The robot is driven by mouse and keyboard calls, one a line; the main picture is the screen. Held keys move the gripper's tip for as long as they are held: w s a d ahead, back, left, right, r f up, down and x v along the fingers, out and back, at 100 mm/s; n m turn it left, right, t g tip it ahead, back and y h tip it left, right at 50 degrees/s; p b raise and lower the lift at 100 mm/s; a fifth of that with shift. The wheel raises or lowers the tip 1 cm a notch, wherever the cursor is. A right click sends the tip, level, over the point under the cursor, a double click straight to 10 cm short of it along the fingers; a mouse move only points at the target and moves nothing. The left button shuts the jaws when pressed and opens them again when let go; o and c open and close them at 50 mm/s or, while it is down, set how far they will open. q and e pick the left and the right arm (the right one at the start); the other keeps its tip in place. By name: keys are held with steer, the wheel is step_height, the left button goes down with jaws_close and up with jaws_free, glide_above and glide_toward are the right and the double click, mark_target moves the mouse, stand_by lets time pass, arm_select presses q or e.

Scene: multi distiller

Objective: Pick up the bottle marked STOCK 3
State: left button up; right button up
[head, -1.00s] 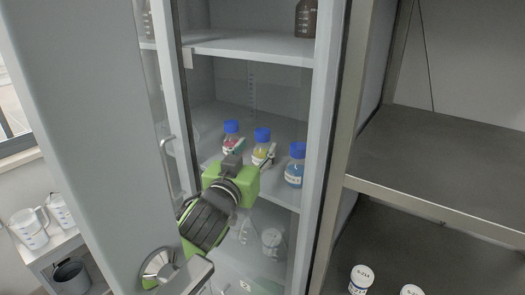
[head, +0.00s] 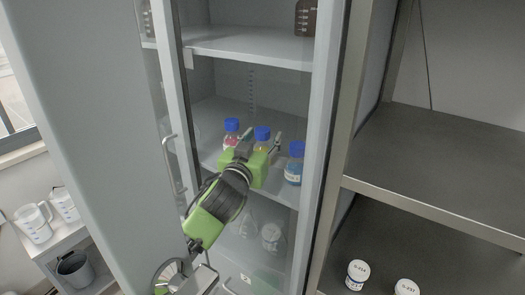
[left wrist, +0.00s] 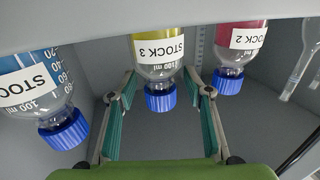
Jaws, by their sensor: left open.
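The bottle marked STOCK 3 (left wrist: 158,48) has yellow contents and a blue cap. It stands in the middle of three bottles on the cabinet shelf. In the head view it (head: 262,146) is partly hidden behind my left gripper (head: 260,146). My left gripper is open. In the left wrist view, which is upside down, its fingers (left wrist: 163,112) show on either side of the STOCK 3 cap, apart from it. I cannot tell how far they reach around the bottle.
A red STOCK 2 bottle (left wrist: 240,42) and a blue STOCK bottle (left wrist: 38,85) flank it closely. A shelf (head: 250,48) is above, and glassware (head: 271,237) stands below.

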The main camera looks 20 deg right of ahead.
arm_select(q)
jaws_close()
